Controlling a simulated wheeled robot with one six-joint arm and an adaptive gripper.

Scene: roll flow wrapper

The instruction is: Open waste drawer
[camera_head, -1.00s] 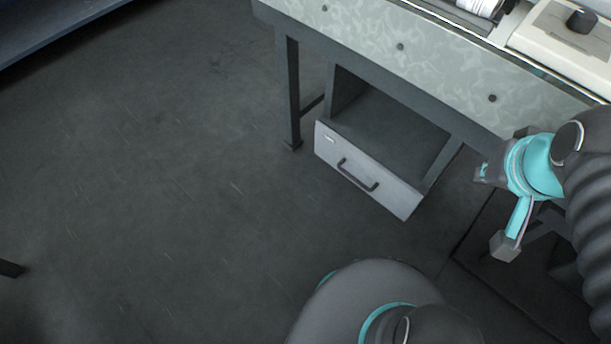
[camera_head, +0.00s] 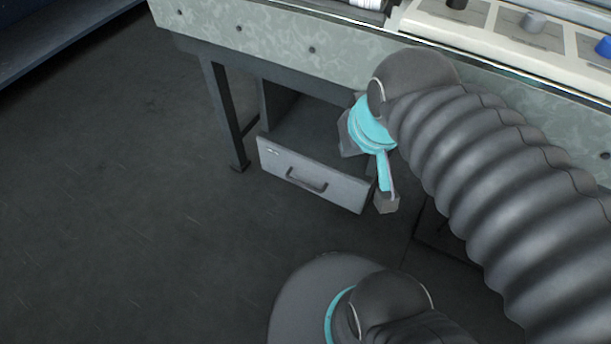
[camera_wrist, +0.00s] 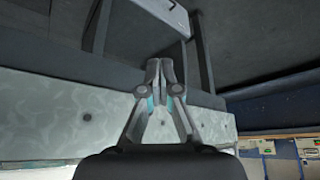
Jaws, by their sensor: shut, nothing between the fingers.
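The waste drawer (camera_head: 335,188) has a light grey front with a dark bar handle (camera_head: 307,181), low under the machine bench. My gripper (camera_head: 386,203) is shut and empty, pointing down beside the right end of the drawer front, apart from the handle. In the wrist view my gripper (camera_wrist: 159,64) shows with its fingertips together. Part of the pale drawer front (camera_wrist: 158,14) shows beyond them at the top. My arm hides the area right of the drawer.
The bench's mottled green-grey side panel (camera_head: 275,42) runs above the drawer. A dark bench leg (camera_head: 222,115) stands left of it. A control panel with knobs (camera_head: 530,35) is at the top right. The floor (camera_head: 130,200) in front and to the left is clear.

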